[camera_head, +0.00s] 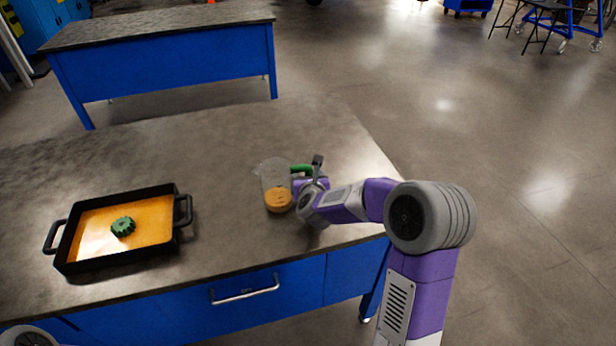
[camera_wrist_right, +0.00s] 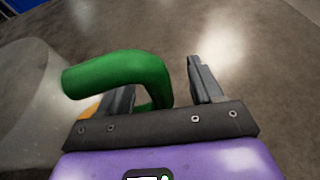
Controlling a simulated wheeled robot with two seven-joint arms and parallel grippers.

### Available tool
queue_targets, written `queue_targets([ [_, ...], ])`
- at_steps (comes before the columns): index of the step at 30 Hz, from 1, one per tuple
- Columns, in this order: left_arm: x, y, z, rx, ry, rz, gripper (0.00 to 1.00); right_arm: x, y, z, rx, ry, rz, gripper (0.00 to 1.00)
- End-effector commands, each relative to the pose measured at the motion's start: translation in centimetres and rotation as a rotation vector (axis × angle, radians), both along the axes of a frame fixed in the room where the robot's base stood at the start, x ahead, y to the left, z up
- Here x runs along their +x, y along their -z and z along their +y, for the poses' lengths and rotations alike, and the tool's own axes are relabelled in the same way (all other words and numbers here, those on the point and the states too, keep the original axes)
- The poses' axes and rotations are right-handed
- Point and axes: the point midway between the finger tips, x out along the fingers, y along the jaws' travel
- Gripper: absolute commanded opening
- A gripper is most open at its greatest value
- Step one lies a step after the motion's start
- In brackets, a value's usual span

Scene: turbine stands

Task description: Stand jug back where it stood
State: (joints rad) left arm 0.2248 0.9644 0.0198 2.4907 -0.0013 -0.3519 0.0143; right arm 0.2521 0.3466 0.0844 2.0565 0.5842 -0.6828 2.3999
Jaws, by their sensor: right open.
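The jug (camera_head: 273,178) is clear, with orange liquid low inside and a green handle (camera_head: 301,168) on its right side. It stands upright on the near worktop. My right gripper (camera_head: 308,178) is at the handle, on the jug's right. In the right wrist view the green handle (camera_wrist_right: 125,70) reaches between the two parted fingers of the gripper (camera_wrist_right: 162,80), partly covering the left finger. The jug's clear wall (camera_wrist_right: 35,90) shows at the left there. The jaws are open. My left gripper is out of view.
A black two-handled tray (camera_head: 75,264) with orange liquid and a green gear-shaped piece (camera_head: 123,226) stands on the left of the worktop (camera_head: 225,245). The worktop between tray and jug is clear. Another blue bench (camera_head: 180,75) stands behind.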

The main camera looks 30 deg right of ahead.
Motion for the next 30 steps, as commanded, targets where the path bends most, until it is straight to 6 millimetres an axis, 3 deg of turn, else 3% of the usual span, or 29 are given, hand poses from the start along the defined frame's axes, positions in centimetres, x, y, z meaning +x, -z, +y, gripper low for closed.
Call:
queue_targets([
  [21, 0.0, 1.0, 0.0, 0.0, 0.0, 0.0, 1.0, -4.8, -2.3, 2.3, 0.0, -0.002, -0.002, 0.65],
  [30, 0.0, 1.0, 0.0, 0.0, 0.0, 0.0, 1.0, -5.7, -2.7, 2.7, 0.0, -0.001, -0.001, 0.65],
])
